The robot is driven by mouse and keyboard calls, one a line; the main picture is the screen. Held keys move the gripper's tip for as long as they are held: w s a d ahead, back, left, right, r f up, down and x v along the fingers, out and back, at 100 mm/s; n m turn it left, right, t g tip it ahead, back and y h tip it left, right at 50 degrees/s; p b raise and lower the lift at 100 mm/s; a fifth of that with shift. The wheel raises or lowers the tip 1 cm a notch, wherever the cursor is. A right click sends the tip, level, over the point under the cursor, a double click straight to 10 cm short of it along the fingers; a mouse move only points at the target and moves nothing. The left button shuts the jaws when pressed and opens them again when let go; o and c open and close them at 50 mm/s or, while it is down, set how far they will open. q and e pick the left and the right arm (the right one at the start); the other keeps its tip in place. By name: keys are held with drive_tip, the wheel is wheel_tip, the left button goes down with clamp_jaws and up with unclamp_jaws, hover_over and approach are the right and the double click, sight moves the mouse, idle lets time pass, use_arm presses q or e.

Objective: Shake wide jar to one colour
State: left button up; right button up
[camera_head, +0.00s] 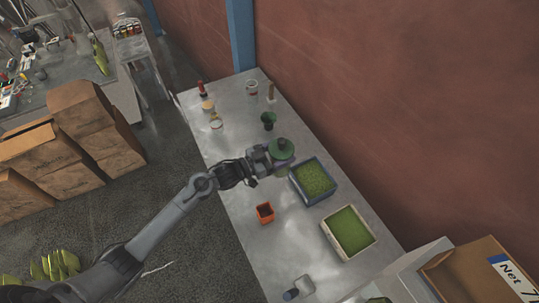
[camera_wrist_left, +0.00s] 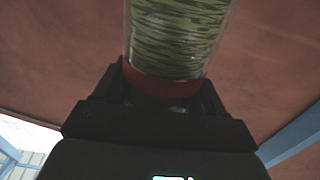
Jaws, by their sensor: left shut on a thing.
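A red band (camera_wrist_left: 172,82) circles the jar close to the gripper's jaws (camera_wrist_left: 170,100). The jar's far end is out of the wrist view. My right gripper is not in view.
On the table (camera_head: 237,190) stand a blue-grey tray of green powder (camera_head: 314,178), a cream tray of green powder (camera_head: 348,232), a small orange pot (camera_head: 265,212) and a dark green funnel-like piece (camera_head: 268,119). Several small containers stand at the far end. A wall borders the right side.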

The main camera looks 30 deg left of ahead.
use_arm(q)
drive_tip(key=a, duration=0.9)
drive_tip(key=d+p, duration=0.1)
drive_tip(key=d, duration=0.8)
drive_tip(key=shift+a, duration=2.1)
